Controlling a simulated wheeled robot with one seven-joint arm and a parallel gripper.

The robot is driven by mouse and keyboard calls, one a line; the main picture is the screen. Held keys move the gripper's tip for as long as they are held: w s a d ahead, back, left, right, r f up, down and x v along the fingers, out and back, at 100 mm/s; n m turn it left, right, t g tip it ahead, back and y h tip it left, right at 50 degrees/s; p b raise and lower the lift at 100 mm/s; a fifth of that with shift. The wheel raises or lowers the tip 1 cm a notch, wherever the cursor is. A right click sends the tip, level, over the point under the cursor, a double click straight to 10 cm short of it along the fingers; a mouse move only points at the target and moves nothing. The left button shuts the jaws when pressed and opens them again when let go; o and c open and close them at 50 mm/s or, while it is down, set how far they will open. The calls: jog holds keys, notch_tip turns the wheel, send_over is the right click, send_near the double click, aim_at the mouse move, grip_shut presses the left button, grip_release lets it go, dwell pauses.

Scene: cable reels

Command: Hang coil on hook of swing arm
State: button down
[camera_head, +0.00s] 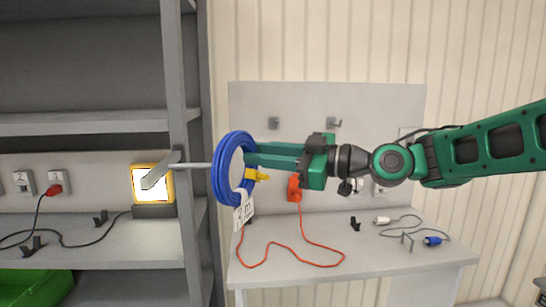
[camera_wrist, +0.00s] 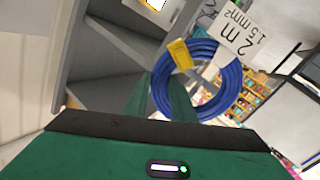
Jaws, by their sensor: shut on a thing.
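The blue coil (camera_head: 219,175) hangs upright in the air, with a yellow tie (camera_head: 257,175) and a white label (camera_head: 243,211). My gripper (camera_head: 249,158) is shut on the coil's right-hand side. In the wrist view the coil (camera_wrist: 236,88) is beyond my green fingers, and its label reads 2 m, 1.5 mm². The grey swing arm (camera_head: 193,165) juts right from the shelf post, and its rod reaches the coil's left edge in the picture. Its far end and hook are hidden or unclear, so I cannot tell whether it passes into the coil.
A grey shelf unit (camera_head: 185,90) stands left, with a yellow-framed lamp (camera_head: 152,184) and a green crate (camera_head: 35,286). Right is a workbench (camera_head: 350,262) with a back panel (camera_head: 290,105), small wall hooks (camera_head: 333,122), a red cable (camera_head: 300,262) and a blue-plug cable (camera_head: 433,241).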

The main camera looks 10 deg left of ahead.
jog(key=s+a+f, duration=0.1)
jog(key=a+f, duration=0.1)
jog(key=a, duration=0.3)
jog(key=shift+s+a+f, duration=0.2)
jog(key=shift+a+f, duration=0.05)
jog(key=shift+f, duration=0.15)
dwell(0.5)
jog(key=c, duration=0.8)
grip_release()
jog(key=shift+o, duration=0.2)
jog(key=shift+d, duration=0.1)
jog(key=w+d, duration=0.2)
jog(key=d, duration=0.8)
jog(key=shift+w+d, duration=0.25)
jog(key=shift+w, duration=0.05)
dwell(0.5)
